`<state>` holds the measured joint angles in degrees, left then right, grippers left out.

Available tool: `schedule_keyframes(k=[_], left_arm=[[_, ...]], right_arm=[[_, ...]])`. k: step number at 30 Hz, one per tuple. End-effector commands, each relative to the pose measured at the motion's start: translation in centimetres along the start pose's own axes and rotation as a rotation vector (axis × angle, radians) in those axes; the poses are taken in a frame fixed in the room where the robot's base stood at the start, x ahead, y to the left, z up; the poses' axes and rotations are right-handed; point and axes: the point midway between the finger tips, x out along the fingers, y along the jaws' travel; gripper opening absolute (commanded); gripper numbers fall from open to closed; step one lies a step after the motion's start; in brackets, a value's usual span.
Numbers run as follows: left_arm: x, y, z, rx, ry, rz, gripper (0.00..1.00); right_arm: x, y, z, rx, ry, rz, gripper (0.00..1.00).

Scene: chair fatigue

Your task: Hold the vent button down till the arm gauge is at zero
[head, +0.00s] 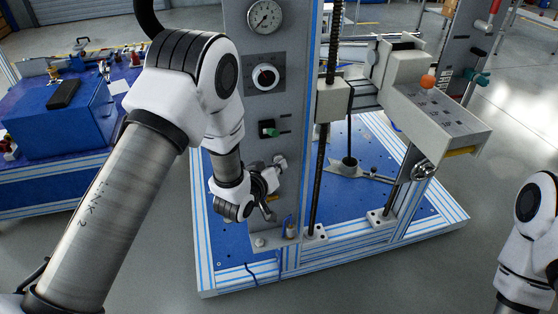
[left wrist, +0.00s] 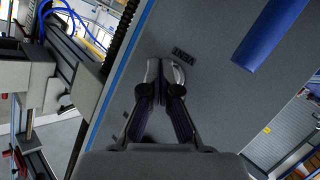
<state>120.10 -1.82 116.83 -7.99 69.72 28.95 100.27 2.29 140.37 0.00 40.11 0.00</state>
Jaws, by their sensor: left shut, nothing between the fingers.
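The round white gauge (head: 265,16) is at the top of the grey panel (head: 291,95) in the head view; its needle is too small to read surely. My left gripper (head: 273,180) is at the lower part of this panel. In the left wrist view its fingers (left wrist: 160,72) are shut together, empty, with their tips at the panel face beside a small dark label (left wrist: 183,53). I see no vent button; the fingers may hide it, and I cannot tell whether they touch it. My right gripper is out of view.
A threaded rod (head: 328,120) and a grey box arm (head: 436,112) stand to the right.

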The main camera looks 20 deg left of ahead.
Motion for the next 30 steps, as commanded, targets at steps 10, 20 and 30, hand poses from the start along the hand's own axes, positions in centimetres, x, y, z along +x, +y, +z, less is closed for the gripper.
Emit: schedule_keyframes(k=[10, 20, 30], left_arm=[[-1.1, 0.8, 0.8, 0.000, -0.001, 0.000, 0.00], [-1.2, 0.9, 0.9, 0.001, -0.001, 0.000, 0.00], [-3.5, 2.6, 2.6, 0.002, -0.003, 0.000, 0.00]], right_arm=[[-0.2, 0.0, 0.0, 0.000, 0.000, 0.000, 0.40], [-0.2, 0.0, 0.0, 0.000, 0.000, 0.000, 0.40], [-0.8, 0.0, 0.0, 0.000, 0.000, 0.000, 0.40]])
